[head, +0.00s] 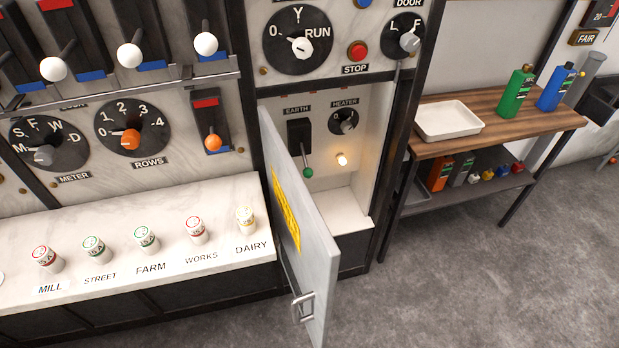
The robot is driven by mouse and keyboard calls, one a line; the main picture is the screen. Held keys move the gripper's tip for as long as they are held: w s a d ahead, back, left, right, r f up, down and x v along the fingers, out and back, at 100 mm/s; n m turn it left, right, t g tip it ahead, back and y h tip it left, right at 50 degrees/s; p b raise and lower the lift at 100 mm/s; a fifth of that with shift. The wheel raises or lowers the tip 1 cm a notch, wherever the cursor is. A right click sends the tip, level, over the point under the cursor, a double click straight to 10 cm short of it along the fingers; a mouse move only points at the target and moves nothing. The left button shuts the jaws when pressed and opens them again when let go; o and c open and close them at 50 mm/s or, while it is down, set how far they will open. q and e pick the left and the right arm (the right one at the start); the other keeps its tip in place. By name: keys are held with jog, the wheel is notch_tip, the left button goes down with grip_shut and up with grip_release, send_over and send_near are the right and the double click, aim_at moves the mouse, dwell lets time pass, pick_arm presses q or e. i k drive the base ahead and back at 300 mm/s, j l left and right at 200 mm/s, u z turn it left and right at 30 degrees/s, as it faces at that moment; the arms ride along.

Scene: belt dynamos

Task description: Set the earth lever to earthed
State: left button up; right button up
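The earth lever (307,171) has a green knob and sits under the EARTH label inside an open cabinet recess. Its black slotted plate (299,134) is mounted on the recess's back wall, and the lever hangs down with its knob at the lower end. The cabinet door (302,240), grey with a yellow label and a metal handle, stands swung open toward me, in front of the recess's left side. Neither of my grippers is in the head view.
A heater knob (343,121) and a glowing lamp (342,159) are right of the lever. A marble counter (140,270) with several labelled fuses is at left. A wooden bench (490,120) with a white tray (448,120) and bottles stands at right. Grey floor is clear in front.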

aim_at(308, 173)
jog(key=i+l, duration=0.15)
jog(key=l, duration=0.3)
jog(key=i+l, duration=0.1)
jog(key=l, duration=0.3)
jog(key=i+l, duration=0.15)
jog(key=l, duration=0.3)
jog(key=i+l, duration=0.1)
jog(key=l, duration=0.35)
jog(key=i+l, duration=0.15)
jog(key=l, duration=0.25)
